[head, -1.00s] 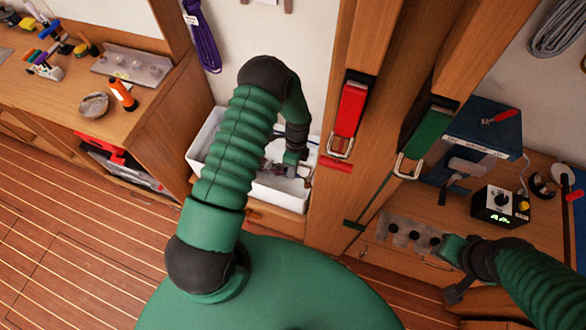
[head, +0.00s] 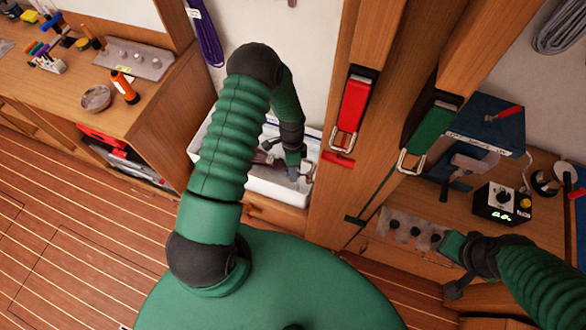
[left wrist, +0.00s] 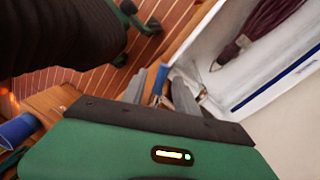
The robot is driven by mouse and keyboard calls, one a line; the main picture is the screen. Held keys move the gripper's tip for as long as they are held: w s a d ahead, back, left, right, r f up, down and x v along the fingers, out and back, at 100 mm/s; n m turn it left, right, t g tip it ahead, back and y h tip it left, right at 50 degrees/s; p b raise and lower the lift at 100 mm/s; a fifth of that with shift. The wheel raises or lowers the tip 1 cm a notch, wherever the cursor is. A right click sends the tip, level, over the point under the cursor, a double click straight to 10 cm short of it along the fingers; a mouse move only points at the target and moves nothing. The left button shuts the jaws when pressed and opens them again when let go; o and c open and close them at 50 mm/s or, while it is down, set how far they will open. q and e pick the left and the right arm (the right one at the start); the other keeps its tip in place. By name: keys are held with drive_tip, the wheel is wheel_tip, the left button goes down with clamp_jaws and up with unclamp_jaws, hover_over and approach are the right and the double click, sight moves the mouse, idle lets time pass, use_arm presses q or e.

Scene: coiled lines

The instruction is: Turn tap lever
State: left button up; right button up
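My left gripper (head: 294,172) is over the right part of a white tub (head: 275,192) in the head view. In the left wrist view, grey fingers (left wrist: 160,88) show past the green hand. Between and beside them are a small blue piece (left wrist: 157,100) and a copper-coloured piece (left wrist: 183,98). I cannot tell whether either is the tap lever, or whether the fingers touch them. The finger gap is not clear. My right gripper (head: 453,268) is at the lower right, in front of the bench; its finger state is unclear.
A wooden post with a red strap (head: 352,105) and a green strap (head: 428,135) stands right of the tub. A bench at right holds a black box with a dial (head: 500,205). The floor at left is clear.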

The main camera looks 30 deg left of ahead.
use_arm(q)
wheel_tip(320, 180, up, 16)
drive_tip(key=w+a+b, duration=0.2)
drive_tip(key=shift+w+r, duration=0.25)
drive_tip(key=shift+w, duration=0.1)
